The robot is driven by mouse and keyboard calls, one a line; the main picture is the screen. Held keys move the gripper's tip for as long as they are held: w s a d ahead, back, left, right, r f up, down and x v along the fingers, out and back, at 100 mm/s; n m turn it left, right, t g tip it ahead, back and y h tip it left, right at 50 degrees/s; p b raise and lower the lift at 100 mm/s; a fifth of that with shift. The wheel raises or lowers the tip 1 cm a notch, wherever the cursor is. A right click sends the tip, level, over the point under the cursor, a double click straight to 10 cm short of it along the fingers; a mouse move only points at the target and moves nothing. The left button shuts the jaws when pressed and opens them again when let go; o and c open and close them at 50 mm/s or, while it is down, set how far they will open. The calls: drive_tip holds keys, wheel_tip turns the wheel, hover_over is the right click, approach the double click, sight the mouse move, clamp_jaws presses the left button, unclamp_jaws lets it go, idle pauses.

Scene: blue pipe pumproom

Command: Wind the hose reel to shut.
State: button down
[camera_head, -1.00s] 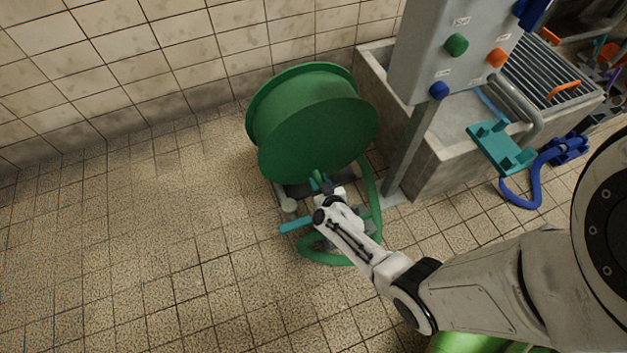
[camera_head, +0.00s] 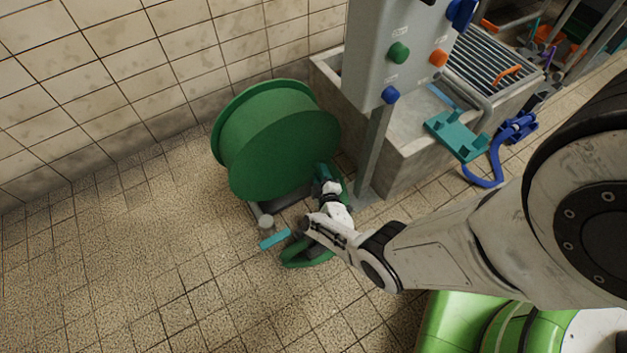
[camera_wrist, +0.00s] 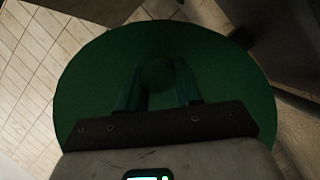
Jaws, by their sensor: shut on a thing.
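The hose reel (camera_head: 285,150) is a large green drum with round side discs, standing on the floor near the wall. Its near disc fills the middle of the wrist view (camera_wrist: 85,75). My gripper (camera_head: 323,172) is at the lower right rim of that disc. In the wrist view its two fingers are around a green knob-like handle (camera_wrist: 158,75) on the disc, and the gripper is shut on it. The handle is hidden in the head view. A green hose (camera_head: 305,258) lies on the floor below the reel, partly hidden by my arm.
A cyan bar (camera_head: 275,239) sticks out low at the reel's base. A grey control box (camera_head: 388,45) on a post (camera_head: 374,150) stands close right of the reel, before a concrete basin (camera_head: 415,160). The tiled floor at left (camera_head: 130,270) is clear.

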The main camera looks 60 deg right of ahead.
drive_tip(key=d+r+n, duration=0.1)
drive_tip(key=s+r+n+h, duration=0.1)
drive_tip(key=r, duration=0.1)
drive_tip(key=shift+s+d+n+h, duration=0.1)
drive_tip(key=shift+d+n+h, duration=0.2)
drive_tip(key=shift+d, duration=0.1)
drive_tip(key=shift+s+d+r+n+h+p, duration=0.15)
drive_tip(key=shift+d+r+n+h+p, duration=0.1)
drive_tip(key=shift+r+n, duration=0.35)
drive_tip(key=shift+s+d+r+n+h+p, duration=0.15)
drive_tip(key=shift+r+n+h+p, duration=0.1)
drive_tip(key=shift+r+n, duration=0.3)
drive_tip(key=c, duration=0.8)
unclamp_jaws()
drive_tip(key=shift+c, duration=0.2)
drive_tip(key=p, duration=0.4)
approach(327, 149)
drive_tip(key=v, duration=0.6)
drive_tip(key=shift+s, duration=0.15)
